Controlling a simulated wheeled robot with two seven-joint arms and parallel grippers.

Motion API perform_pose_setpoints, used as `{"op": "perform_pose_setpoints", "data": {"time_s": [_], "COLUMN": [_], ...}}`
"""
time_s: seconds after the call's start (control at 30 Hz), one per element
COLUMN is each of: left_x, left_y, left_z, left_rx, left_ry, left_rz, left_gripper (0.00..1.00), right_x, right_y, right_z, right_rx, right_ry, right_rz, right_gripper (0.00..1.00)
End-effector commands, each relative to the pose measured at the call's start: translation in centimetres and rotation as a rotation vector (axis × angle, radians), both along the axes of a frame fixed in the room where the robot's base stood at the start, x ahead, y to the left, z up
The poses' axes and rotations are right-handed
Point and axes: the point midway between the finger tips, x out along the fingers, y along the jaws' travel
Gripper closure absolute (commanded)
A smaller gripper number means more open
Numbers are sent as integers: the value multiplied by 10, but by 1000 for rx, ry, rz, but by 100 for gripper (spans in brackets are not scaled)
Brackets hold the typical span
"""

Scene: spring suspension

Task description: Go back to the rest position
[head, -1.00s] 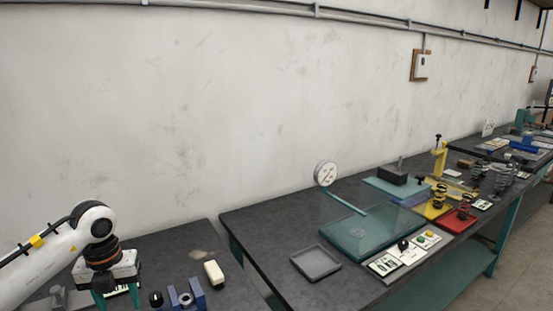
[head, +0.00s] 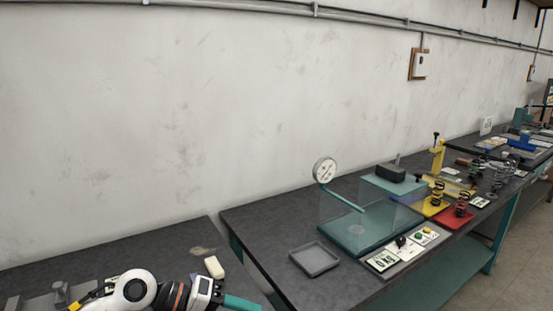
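My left arm comes in low at the bottom left of the head view. Its gripper (head: 243,304) points to the right, with a teal finger at the bottom edge of the picture. The other finger is hidden or cut off, so I cannot tell whether it is open or shut. Nothing is seen in it. It is at the front of the left table (head: 60,264), below a cream-white block (head: 214,267). My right gripper is not in view.
The right bench holds an empty grey tray (head: 314,259), a teal-based clear box with a dial gauge (head: 325,170), a button panel (head: 425,236), and yellow (head: 432,207) and red (head: 455,218) trays with springs. The left table's back is mostly clear.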

Motion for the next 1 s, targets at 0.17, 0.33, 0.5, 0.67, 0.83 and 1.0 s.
{"op": "perform_pose_setpoints", "data": {"time_s": [0.17,0.33,0.5,0.67,0.83,1.0], "left_x": [-12,6,18,-9,-77,-140], "left_y": [-43,-11,56,112,140,144], "left_z": [61,90,52,-33,-117,-161], "left_rx": [-572,-984,-1203,-1189,-983,-758], "left_ry": [33,154,368,654,966,1186], "left_rz": [190,563,1061,1569,1979,2188], "left_gripper": [47,47,47,47,47,47], "right_x": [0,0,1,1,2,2], "right_y": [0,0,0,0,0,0], "right_z": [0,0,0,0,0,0], "right_rx": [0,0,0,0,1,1], "right_ry": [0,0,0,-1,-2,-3], "right_rz": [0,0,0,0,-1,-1], "right_gripper": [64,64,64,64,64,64]}}
